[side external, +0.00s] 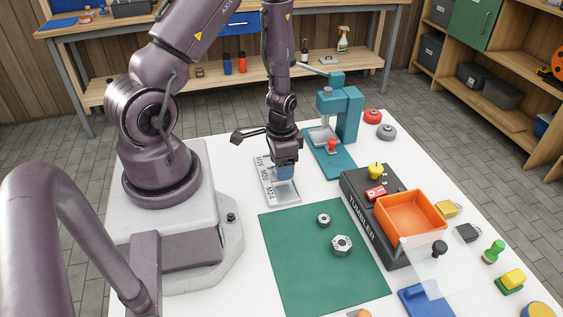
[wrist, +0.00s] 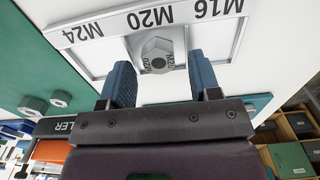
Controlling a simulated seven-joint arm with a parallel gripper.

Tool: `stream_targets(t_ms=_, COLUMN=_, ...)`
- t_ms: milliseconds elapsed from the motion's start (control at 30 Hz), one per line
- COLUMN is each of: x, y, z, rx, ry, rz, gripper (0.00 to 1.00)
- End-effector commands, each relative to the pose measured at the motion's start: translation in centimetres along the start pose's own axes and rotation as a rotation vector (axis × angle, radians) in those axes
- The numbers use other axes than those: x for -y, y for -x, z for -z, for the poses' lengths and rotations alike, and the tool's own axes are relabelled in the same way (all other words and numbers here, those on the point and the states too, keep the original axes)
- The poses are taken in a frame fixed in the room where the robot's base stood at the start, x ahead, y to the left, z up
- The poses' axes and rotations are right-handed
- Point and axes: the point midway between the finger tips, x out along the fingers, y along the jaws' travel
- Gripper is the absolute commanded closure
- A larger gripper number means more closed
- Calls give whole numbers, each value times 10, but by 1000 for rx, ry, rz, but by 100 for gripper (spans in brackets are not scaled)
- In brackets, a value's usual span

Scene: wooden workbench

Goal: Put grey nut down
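A grey hex nut (wrist: 157,48) marked M20 lies in the middle compartment of a light grey tray (wrist: 112,22) labelled M16, M20 and M24. In the side view the tray (side external: 264,176) lies flat on the white table, and my gripper hides the nut. My gripper (side external: 286,172) points down over the tray. In the wrist view its two blue fingers (wrist: 163,70) are apart, one on each side of the nut, with a gap visible on both sides. Two other grey nuts, a smaller one (side external: 323,219) and a larger one (side external: 341,245), lie on the green mat (side external: 290,270).
A teal press (side external: 342,110) stands behind and right of the tray. A black TUMBLER base (side external: 362,212) with an orange bin (side external: 410,215) is to the right. Several small coloured pieces lie along the right table edge. Much of the green mat is clear.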

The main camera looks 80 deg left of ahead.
Motion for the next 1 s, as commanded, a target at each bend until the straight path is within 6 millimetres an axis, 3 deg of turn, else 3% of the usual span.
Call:
stream_targets(t_ms=367, x=0, y=7, z=0, rx=-1, ry=0, rz=1, gripper=44)
stream_targets(t_ms=1000, x=0, y=116, z=1, rx=-4, ry=0, rz=2, gripper=44)
